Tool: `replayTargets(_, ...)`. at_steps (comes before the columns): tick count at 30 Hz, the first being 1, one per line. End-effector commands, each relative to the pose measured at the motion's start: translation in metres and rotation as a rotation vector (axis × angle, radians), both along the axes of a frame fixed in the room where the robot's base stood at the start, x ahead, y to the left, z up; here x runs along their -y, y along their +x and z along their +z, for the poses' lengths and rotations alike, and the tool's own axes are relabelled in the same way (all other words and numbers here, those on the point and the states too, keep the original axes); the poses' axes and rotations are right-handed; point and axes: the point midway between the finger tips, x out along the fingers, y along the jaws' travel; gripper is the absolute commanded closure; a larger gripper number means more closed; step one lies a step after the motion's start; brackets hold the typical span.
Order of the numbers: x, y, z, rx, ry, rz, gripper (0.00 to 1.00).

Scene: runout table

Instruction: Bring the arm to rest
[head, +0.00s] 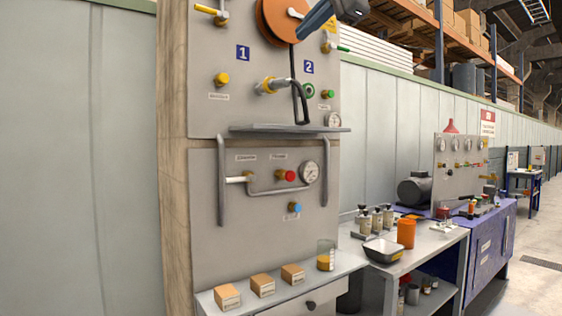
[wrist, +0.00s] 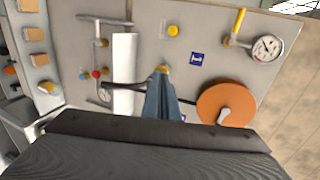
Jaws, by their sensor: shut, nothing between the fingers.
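My gripper (head: 302,32) is at the top of the head view, in front of the upper panel (head: 215,60), with its blue fingers pointing down to the left. It overlaps the right edge of an orange disc (head: 278,20) there. In the wrist view my gripper (wrist: 162,78) shows as blue-grey fingers drawn together over the dark gripper body. The fingers are shut and nothing shows between them. The tips overlap a yellow fitting in that view; I cannot tell how far away it is. Most of my arm is out of view.
A narrow shelf (head: 290,128), a black hose (head: 300,100) and gauges stick out from the panel. Below, a bench holds several small boxes (head: 262,285) and a beaker (head: 325,256). An orange container (head: 406,233) stands further right. Open floor shows at far right.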

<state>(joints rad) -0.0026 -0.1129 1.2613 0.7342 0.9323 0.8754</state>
Motion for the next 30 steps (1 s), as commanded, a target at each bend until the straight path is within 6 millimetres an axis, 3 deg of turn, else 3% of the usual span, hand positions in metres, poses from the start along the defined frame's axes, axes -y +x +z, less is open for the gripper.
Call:
replayTargets(2,0.001,0.000,0.000,0.000,0.000,-0.001,1.00)
replayTargets(11,0.014,0.019,-0.046,-0.038,-0.068,-0.022,1.00)
replayTargets(20,0.027,0.039,-0.128,-0.104,-0.191,-0.027,1.00)
replayTargets(23,0.033,0.045,-0.170,-0.138,-0.255,-0.021,1.00)
replayTargets(26,0.042,0.048,-0.226,-0.185,-0.341,-0.008,1.00)
replayTargets(30,0.059,0.040,-0.322,-0.262,-0.494,0.037,1.00)
